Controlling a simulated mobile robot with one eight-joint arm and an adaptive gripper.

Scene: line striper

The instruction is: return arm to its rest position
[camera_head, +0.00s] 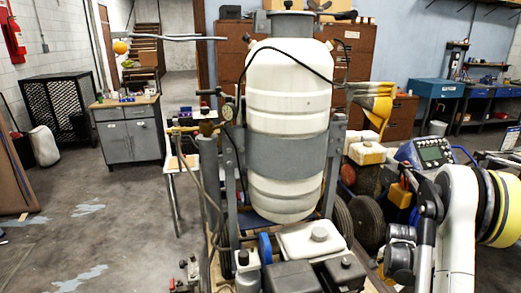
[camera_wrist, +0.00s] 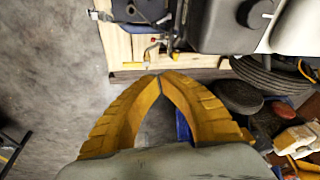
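My gripper (camera_wrist: 160,78) shows in the wrist view as two yellow ridged fingers whose tips meet. The arm (camera_head: 455,225) reaches in at the lower right of the head view, with white links and a yellow-rimmed joint; I cannot make out the gripper's tips there. The line striper (camera_head: 288,110), with a large white tank, stands upright in the middle of the head view. In the wrist view part of its dark machinery (camera_wrist: 220,25) and a wooden board (camera_wrist: 122,48) lie beyond the fingertips.
A wheel (camera_head: 368,222) and a blue control box (camera_head: 425,152) are close to the arm. A yellow and grey item (camera_head: 372,103) is right of the tank. A grey cabinet (camera_head: 130,130) stands at left. Open concrete floor (camera_head: 100,215) lies on the left.

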